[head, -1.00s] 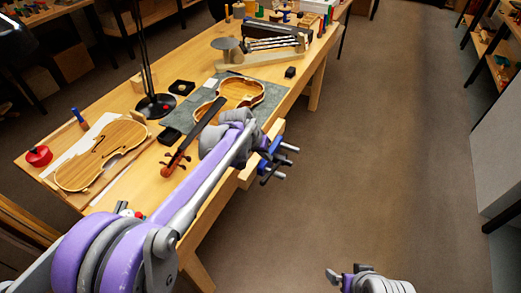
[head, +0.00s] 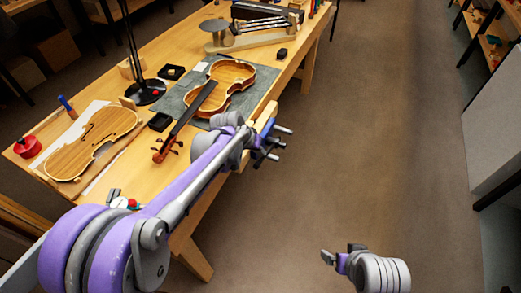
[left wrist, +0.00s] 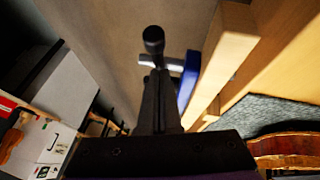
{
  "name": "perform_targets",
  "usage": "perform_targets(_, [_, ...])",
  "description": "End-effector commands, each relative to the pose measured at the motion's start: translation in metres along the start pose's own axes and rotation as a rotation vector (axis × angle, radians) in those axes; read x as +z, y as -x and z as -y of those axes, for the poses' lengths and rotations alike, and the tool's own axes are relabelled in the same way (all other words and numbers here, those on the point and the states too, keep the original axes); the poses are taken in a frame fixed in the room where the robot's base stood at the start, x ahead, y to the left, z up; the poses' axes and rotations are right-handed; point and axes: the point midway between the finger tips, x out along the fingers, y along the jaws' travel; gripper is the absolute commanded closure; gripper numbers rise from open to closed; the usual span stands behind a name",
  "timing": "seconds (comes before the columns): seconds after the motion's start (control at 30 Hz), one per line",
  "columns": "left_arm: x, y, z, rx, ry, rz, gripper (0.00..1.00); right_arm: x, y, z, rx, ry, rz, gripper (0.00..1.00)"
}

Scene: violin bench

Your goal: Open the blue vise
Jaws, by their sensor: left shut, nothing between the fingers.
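The blue vise (head: 267,129) is on the front edge of the workbench, with grey metal bars sticking out towards the aisle. In the left wrist view, part of its blue body (left wrist: 189,76) shows beside the wooden edge, with a light metal bar near it. My left gripper (head: 258,153) is at the vise, and my arm hides part of it. In the left wrist view my dark fingers (left wrist: 157,95) are together and hold nothing; a black round end shows just past them. Contact with the vise cannot be told. My right gripper (head: 343,256) is over the floor, away from the bench; its finger gap is unclear.
The floor right of the bench is clear.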

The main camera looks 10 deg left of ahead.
Motion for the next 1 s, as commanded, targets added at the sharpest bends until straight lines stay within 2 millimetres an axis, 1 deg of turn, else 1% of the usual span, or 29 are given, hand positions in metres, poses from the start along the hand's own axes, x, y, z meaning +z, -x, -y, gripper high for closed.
perform_targets(0.23, [0.009,-0.006,0.003,0.012,-0.011,-0.058,1.00,0.005,-0.009,0.000,0.000,0.000,0.003,0.00])
perform_targets(0.37, [0.018,-0.013,0.006,0.024,-0.022,-0.125,1.00,0.010,-0.018,0.000,0.000,0.000,0.007,0.00])
perform_targets(0.6, [0.041,-0.035,0.015,0.062,-0.059,-0.328,1.00,0.023,-0.048,0.000,0.000,0.000,0.017,0.00])
perform_targets(0.9, [0.059,-0.068,0.025,0.113,-0.109,-0.604,1.00,0.038,-0.085,0.000,0.000,0.000,0.031,0.00])
perform_targets(1.0, [0.062,-0.079,0.027,0.114,-0.113,-0.603,1.00,0.041,-0.094,0.000,0.000,0.000,0.035,0.00])
